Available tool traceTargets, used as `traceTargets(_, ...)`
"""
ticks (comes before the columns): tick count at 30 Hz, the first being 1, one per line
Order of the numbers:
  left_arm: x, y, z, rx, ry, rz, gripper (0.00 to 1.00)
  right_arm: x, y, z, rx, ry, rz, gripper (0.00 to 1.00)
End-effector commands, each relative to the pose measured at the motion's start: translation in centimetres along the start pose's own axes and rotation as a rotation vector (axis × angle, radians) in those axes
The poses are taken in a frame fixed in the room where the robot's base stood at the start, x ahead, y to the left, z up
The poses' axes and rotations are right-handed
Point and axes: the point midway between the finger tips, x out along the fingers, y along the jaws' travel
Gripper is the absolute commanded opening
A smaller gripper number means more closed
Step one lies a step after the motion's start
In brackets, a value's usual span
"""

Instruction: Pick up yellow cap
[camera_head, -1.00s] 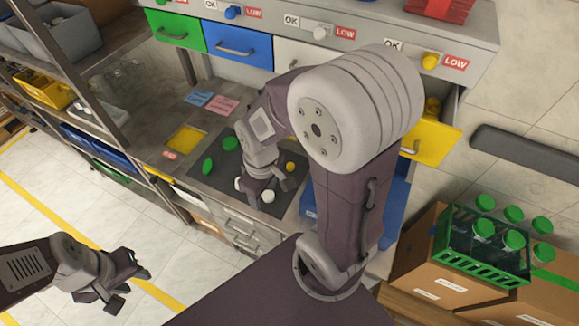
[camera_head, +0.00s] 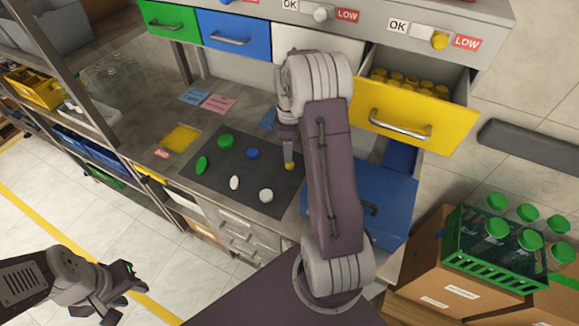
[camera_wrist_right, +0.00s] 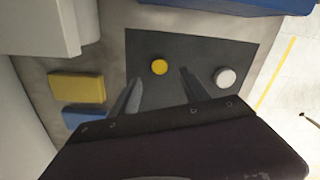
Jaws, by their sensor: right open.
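The yellow cap (camera_head: 289,167) lies on the dark mat (camera_head: 262,203) at the mat's right side, partly hidden by my right gripper in the head view. In the right wrist view the yellow cap (camera_wrist_right: 159,67) lies ahead of and between the two open fingers of my right gripper (camera_wrist_right: 160,92). The fingers appear apart from it, with nothing held. My left gripper (camera_head: 122,292) hangs at the lower left over the floor, far from the mat, with its fingers apart and empty.
Green caps (camera_head: 226,142), a blue cap (camera_head: 252,153) and white caps (camera_head: 266,195) lie on the mat. The yellow drawer (camera_head: 415,115) stands open with several yellow caps inside. A green crate of bottles (camera_head: 495,250) stands on a box at right.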

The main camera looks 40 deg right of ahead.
Motion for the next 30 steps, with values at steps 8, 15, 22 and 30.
traceTargets(8,-0.2,0.0,0.0,0.0,0.0,0.0,0.36,2.0,-0.1,-0.1,-0.001,0.0,0.0,0.54)
traceTargets(15,-0.6,0.0,-0.1,0.0,0.0,0.0,0.36,6.1,-0.3,-0.1,-0.001,0.0,-0.001,0.54)
traceTargets(22,-0.6,0.0,-0.1,0.0,0.0,0.0,0.36,6.7,-0.2,-0.1,-0.001,0.001,0.002,0.54)
traceTargets(30,-0.6,0.0,-0.1,0.0,0.0,0.0,0.36,6.7,-0.2,-0.1,-0.001,0.001,0.002,0.0)
